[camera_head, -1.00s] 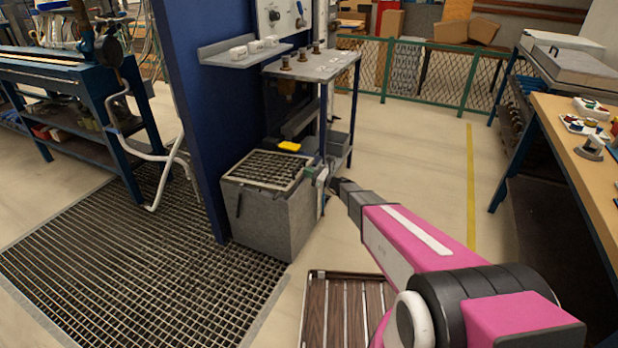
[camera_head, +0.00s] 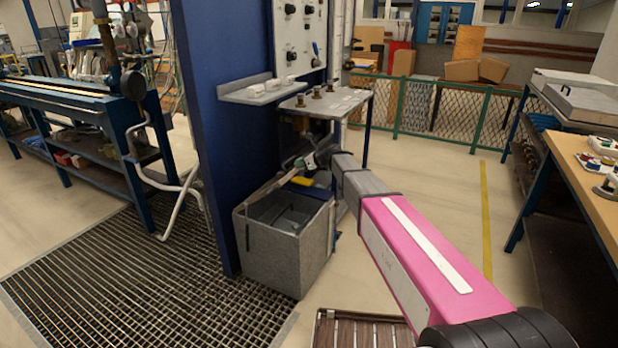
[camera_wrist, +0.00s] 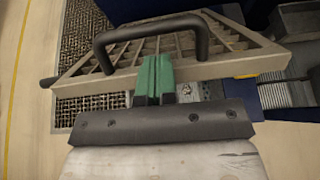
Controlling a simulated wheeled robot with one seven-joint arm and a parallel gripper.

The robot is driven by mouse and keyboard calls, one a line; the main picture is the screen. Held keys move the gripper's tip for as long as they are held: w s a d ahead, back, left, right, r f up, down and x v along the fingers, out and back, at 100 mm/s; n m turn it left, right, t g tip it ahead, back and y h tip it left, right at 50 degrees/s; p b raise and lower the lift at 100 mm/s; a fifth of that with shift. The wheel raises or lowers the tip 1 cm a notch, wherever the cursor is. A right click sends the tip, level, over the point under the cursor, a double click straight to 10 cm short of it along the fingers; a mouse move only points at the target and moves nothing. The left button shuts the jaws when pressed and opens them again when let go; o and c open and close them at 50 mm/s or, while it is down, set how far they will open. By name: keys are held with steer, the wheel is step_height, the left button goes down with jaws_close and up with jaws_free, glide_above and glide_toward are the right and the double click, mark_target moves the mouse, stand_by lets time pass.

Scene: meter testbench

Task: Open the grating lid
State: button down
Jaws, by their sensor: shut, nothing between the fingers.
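The grating lid (camera_head: 268,187) is raised on the grey box (camera_head: 283,262), seen nearly edge-on in the head view, and the box's inside shows open. In the wrist view the lid's pale frame (camera_wrist: 230,66) and black bar handle (camera_wrist: 122,33) fill the upper part. My gripper (camera_wrist: 155,60) has green fingers shut together with nothing between them. Its fingertips overlap the frame's near edge, within the handle's arch; I cannot tell whether they touch the lid. In the head view my gripper (camera_head: 312,163) is at the lid's raised end, above the box.
A blue wall panel (camera_head: 208,130) stands at the box's left. Behind is a small metal table (camera_head: 350,100) with several fittings. A yellow item (camera_head: 302,182) shows behind the box opening. Floor grating (camera_head: 130,275) lies left, a slatted platform (camera_head: 360,330) in front, clear floor at right.

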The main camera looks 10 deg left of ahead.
steer(key=w+a+r+h, duration=0.2)
steer(key=a+r, duration=0.3)
steer(key=a, duration=0.4)
steer(key=w+a+r+g+h, duration=0.1)
steer(key=w+a+r, duration=0.3)
steer(key=a, duration=0.5)
steer(key=shift+w+a+r+g+h, duration=0.2)
steer(key=shift+a+r+g+h, duration=0.15)
steer(key=shift+r, duration=0.25)
steer(key=shift+s+d+r, duration=0.1)
steer(key=shift+d+r, duration=0.05)
steer(key=s+d+r, duration=0.2)
steer(key=s+d, duration=0.2)
steer(key=d, duration=0.8)
steer(key=s+t+y, duration=0.1)
steer(key=s+y, duration=0.2)
steer(key=s, duration=0.9)
steer(key=a+r+x, duration=0.1)
steer(key=r+x, duration=0.1)
steer(key=x, duration=1)
steer(key=shift+w+a, duration=0.4)
steer(key=shift+a, duration=0.05)
